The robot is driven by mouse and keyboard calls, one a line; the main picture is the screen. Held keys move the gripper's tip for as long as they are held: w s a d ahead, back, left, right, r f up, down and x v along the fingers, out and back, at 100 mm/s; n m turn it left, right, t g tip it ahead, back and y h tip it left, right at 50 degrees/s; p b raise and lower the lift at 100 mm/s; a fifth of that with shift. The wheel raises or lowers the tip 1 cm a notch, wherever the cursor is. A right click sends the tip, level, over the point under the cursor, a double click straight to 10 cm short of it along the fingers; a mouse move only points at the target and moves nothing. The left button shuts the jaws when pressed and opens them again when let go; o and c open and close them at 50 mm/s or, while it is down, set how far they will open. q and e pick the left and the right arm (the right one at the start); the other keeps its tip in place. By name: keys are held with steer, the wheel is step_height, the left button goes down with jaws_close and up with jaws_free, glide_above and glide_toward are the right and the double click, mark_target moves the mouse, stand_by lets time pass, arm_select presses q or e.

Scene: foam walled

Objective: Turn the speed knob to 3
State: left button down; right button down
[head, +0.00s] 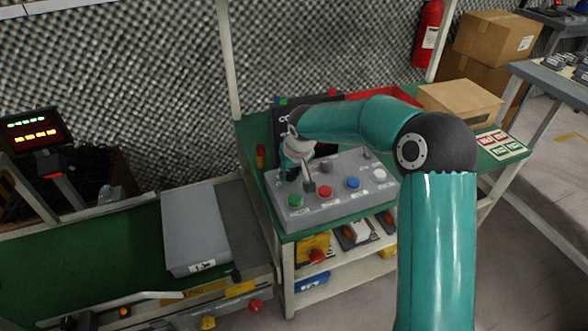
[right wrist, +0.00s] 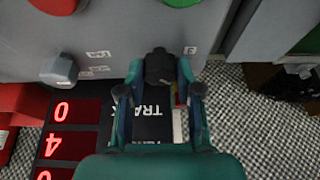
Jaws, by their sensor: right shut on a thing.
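A sloped grey control console (head: 340,200) stands on the green bench in the head view. My right gripper (head: 306,174) reaches down to its left part, behind the green button. In the right wrist view a dark knob (right wrist: 158,66) sits between the two fingers of my right gripper (right wrist: 158,80), which is shut on it. A second, grey knob (right wrist: 60,70) is apart from the fingers; it also shows in the head view (head: 326,167). My left gripper is not in view.
Green (head: 295,201), red (head: 325,191), blue (head: 353,183) and white (head: 379,175) buttons line the console's front. A dark display panel (right wrist: 70,130) with red digits stands behind it. A cardboard box (head: 460,102) is at the right, a grey case (head: 195,230) at the left.

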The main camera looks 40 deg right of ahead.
steer(key=shift+d+r, duration=0.1)
steer(key=shift+d, duration=0.2)
steer(key=shift+a, duration=0.1)
steer(key=n+y+p, duration=0.1)
steer(key=n+p, duration=0.1)
steer(key=p, duration=0.1)
steer(key=shift+r+n, duration=0.15)
steer(key=shift+n, duration=0.15)
steer(key=n+y+p, duration=0.1)
steer(key=n+p, duration=0.1)
steer(key=shift+n, duration=0.3)
steer(key=shift+f+n+y, duration=0.25)
steer(key=shift+n+y, duration=0.05)
steer(key=shift+n, duration=0.4)
steer(key=shift+n+y, duration=0.4)
steer(key=shift+n, duration=0.7)
steer(key=shift+g, duration=0.3)
steer(key=c, duration=0.8)
jaws_free()
